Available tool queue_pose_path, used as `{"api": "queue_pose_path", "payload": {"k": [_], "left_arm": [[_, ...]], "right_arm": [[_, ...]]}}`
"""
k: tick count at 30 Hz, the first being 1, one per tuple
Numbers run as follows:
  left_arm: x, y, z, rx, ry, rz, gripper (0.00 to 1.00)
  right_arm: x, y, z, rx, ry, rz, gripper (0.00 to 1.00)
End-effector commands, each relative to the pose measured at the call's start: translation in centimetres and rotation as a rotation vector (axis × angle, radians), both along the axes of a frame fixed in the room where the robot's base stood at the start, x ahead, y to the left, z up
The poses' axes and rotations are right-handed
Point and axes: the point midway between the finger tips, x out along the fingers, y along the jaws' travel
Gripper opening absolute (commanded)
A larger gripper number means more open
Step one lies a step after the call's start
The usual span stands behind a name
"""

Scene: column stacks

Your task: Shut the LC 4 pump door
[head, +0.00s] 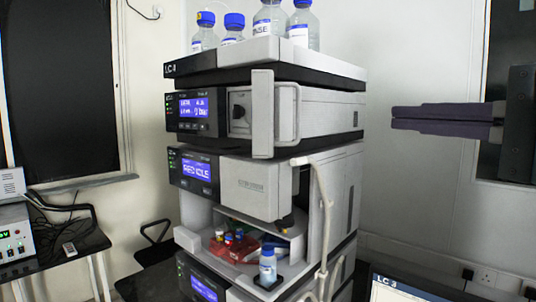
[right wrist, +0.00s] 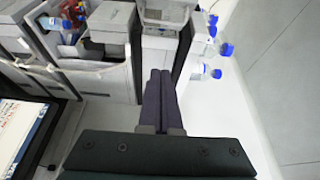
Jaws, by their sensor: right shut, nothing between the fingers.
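A column stack stands in the middle of the head view; its top label (head: 183,68) begins with LC, but the last character is unclear. The pump module (head: 330,118) is near the top, with a lit blue display (head: 194,106). Its pale door (head: 262,125) stands open, jutting out from the front, and a dark knob (head: 239,112) is exposed beside it. My right gripper (head: 396,118) is to the right of the stack, apart from the door, with its dark fingers together and empty. The fingers also show in the right wrist view (right wrist: 160,75). My left gripper is not in view.
Blue-capped bottles (head: 270,20) stand on the stack's top. Below, an open compartment holds a red vial tray (head: 232,248) and a bottle (head: 267,265). A pale tube (head: 322,215) hangs at the stack's right front. A screen (head: 390,290) labelled LC 3 is at lower right.

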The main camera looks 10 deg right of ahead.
Motion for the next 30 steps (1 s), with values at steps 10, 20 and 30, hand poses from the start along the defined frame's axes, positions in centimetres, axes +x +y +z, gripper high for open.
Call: {"api": "queue_pose_path", "payload": {"k": [10, 20, 30], "left_arm": [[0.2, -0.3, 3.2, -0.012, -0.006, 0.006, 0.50], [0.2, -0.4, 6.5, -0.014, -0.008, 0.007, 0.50], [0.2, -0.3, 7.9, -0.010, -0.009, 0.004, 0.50]], "right_arm": [[5.1, 1.4, 0.8, 0.009, 0.000, 0.001, 0.00], [9.5, 4.1, 0.7, 0.012, 0.004, 0.003, 0.00], [9.4, 6.7, 0.1, 0.007, 0.001, 0.000, 0.00]]}}
